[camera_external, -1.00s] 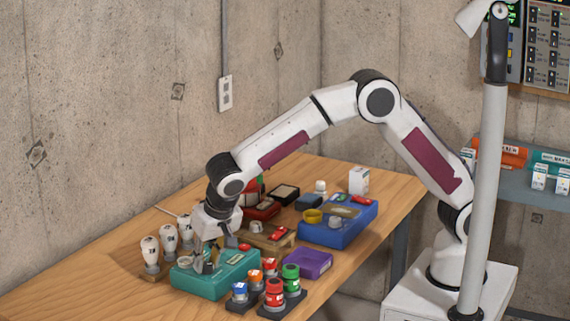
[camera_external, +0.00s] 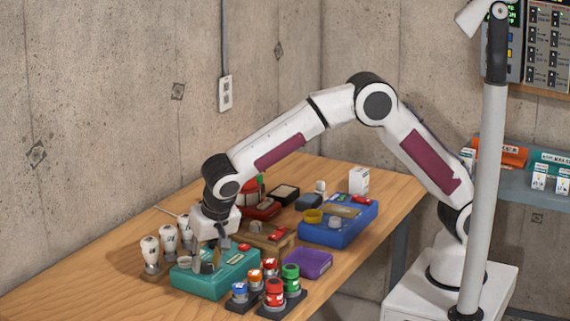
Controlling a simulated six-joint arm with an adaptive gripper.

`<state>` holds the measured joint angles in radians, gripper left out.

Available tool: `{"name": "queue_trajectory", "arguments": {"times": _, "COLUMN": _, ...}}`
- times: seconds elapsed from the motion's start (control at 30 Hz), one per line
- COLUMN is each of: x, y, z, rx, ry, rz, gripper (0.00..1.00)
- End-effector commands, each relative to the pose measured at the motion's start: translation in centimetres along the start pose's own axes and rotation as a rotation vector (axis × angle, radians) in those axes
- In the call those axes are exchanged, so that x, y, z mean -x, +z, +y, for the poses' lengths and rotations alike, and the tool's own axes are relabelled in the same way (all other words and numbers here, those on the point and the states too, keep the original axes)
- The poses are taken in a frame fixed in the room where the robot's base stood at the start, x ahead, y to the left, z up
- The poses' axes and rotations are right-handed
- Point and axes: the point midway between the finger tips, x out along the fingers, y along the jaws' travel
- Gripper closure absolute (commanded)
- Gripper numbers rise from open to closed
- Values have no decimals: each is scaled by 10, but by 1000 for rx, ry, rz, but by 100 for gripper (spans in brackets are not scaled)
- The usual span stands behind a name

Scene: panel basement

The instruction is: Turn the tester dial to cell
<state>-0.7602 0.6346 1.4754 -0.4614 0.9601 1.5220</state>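A teal box (camera_external: 225,280) lies near the front left of the table. Small grey and beige parts (camera_external: 206,267) stand on its top; I cannot make out which is a dial, or any dial marking, and cannot tell for certain that this box is the tester. My gripper (camera_external: 214,254) points down just above the back of the teal box. Its fingers are small and partly merge with the parts behind and below them, so I cannot tell their opening or whether they touch anything.
White bulbs (camera_external: 150,254) stand left of the teal box. A purple tray (camera_external: 309,263), a wooden stand (camera_external: 270,240) and a blue case (camera_external: 338,234) lie to the right. Bare table shows at the far left.

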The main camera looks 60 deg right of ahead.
Motion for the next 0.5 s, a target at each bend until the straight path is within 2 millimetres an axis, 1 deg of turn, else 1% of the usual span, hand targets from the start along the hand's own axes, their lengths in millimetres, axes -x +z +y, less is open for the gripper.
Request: {"name": "queue_trajectory", "arguments": {"times": 0.5, "x": 0, "y": 0, "z": 0, "rx": 29, "ry": -12, "rz": 0, "gripper": 71}}
